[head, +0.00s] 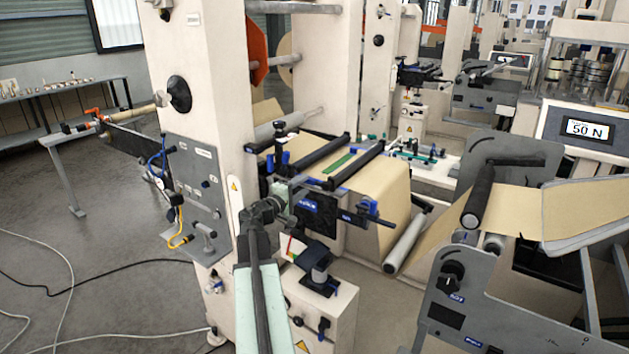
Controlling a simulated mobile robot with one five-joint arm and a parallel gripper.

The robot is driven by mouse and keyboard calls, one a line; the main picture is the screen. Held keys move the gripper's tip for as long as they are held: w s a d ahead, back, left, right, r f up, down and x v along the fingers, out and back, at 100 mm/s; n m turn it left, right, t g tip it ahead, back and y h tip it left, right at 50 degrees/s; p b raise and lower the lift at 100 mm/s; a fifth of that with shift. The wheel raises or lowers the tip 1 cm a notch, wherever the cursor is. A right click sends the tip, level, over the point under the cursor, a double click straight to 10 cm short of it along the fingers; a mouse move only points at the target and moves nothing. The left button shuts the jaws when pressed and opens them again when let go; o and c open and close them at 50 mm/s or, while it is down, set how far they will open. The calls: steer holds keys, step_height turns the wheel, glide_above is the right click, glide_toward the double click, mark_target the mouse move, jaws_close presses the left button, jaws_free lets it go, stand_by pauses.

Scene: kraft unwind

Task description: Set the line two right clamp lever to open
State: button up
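The splice table (325,148) on the near machine carries kraft web, with two black clamp bars across it and a green strip between them. A black upright part with a blue piece (283,157) stands at its left end. Black and blue hardware (370,208) sits at its near right side. The labels are too small to read, so I cannot tell which part is the line two right clamp lever or how it is set. My gripper (293,195) is in front of the table's near side, close to a dark plate with a blue label. Its fingers are unclear, and contact cannot be told.
A beige frame column (205,80) and grey control panel (195,180) stand left of my arm. A beige cabinet with a black device (318,262) is below right. A grey machine with a "50 N" display (588,128) is at right. Cables cross the open floor at left.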

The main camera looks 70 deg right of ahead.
steer(key=x, duration=0.7)
steer(key=shift+d, duration=0.3)
jaws_close()
steer(key=shift+s, duration=0.1)
stand_by(0.9)
